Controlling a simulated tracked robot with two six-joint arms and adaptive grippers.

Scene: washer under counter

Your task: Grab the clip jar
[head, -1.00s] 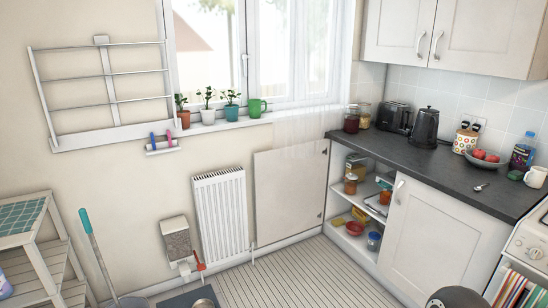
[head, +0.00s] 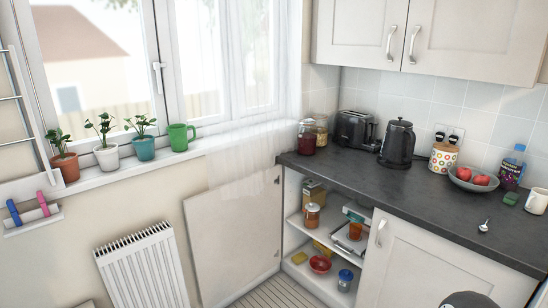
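Two glass jars stand at the far left end of the dark counter. One jar with dark red contents (head: 306,138) is in front. A jar with tan contents (head: 321,131) stands just behind it. In the open cupboard below, a jar with orange-brown contents and a pale lid (head: 312,217) stands on the upper shelf. A small jar with a blue lid (head: 345,281) stands on the cupboard floor. The clips are too small to make out, so I cannot tell which is the clip jar.
A toaster (head: 356,130), black kettle (head: 397,144), dotted canister (head: 443,159) and fruit bowl (head: 473,181) line the counter (head: 400,189). The open cupboard door (head: 236,240) stands against the wall. Potted plants line the windowsill. The counter's front middle is clear.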

